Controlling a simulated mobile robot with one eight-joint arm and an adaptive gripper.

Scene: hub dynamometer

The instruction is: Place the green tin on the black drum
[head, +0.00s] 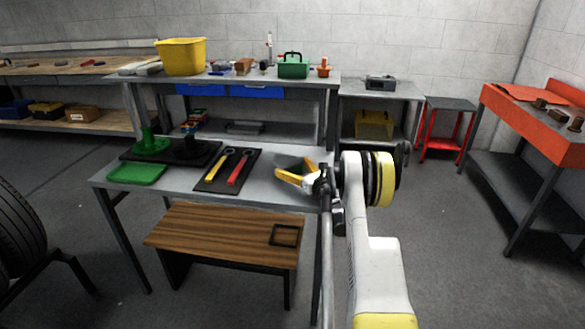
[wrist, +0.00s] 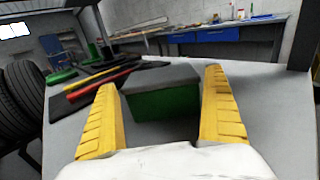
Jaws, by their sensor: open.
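The green tin (wrist: 165,107), a box with a dark grey top, stands on the grey table in the wrist view. It is straight ahead of my gripper (wrist: 161,84), between the two yellow fingers in the picture. The fingers are open and apart; contact with the tin does not show. In the head view my gripper (head: 294,178) is over the table's right end and largely hides the tin. The black drum (head: 187,146) stands upright on a dark board at the table's back left, beside a green drum (head: 149,142).
A green tray (head: 136,173) lies at the table's front left. A dark mat (head: 214,184) with yellow-handled and red-handled tools lies between the drums and my gripper. A wooden bench (head: 215,238) stands in front. A back bench holds a yellow bucket (head: 180,57) and a green toolbox (head: 293,67).

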